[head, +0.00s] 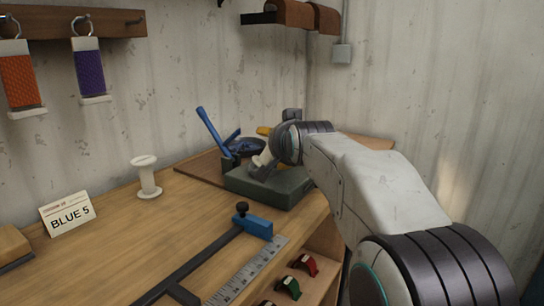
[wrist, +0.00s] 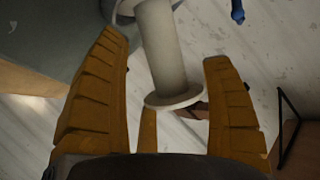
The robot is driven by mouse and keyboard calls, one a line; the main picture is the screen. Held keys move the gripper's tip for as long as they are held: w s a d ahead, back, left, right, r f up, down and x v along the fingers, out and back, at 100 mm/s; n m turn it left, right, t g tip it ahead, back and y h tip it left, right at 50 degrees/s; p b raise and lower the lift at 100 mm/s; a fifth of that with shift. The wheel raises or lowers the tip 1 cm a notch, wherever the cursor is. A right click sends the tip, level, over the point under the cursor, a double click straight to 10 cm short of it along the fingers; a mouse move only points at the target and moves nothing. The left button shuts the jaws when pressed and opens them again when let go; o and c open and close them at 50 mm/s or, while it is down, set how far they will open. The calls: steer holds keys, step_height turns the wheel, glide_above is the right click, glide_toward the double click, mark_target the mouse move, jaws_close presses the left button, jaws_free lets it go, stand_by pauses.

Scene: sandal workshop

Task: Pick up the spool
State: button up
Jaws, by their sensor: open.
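In the wrist view, a pale spool (wrist: 165,50) lies lengthwise between the two orange-brown fingers of my gripper (wrist: 166,52). The fingers are spread, with a gap on each side of its shaft; its near flange (wrist: 173,102) is also clear of them. In the head view, a whitish tilted piece, likely this spool (head: 262,159), shows at the dark green block (head: 268,187), just below my wrist.
A blue-handled tool (head: 212,132) rises behind the green block. A blue-ended clamp bar (head: 253,226) and a metal ruler (head: 247,272) lie in front. A "BLUE 5" card (head: 67,214) stands at left. The wooden bench (head: 185,222) is bare around the upright spool.

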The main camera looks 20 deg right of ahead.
steer(key=shift+w+d+f, duration=0.1)
steer(key=shift+w+f, duration=0.1)
steer(key=shift+w, duration=0.25)
steer(key=shift+c, duration=0.2)
steer(key=c, duration=1.4)
steer(key=shift+r, duration=0.25)
steer(key=shift+c, duration=0.2)
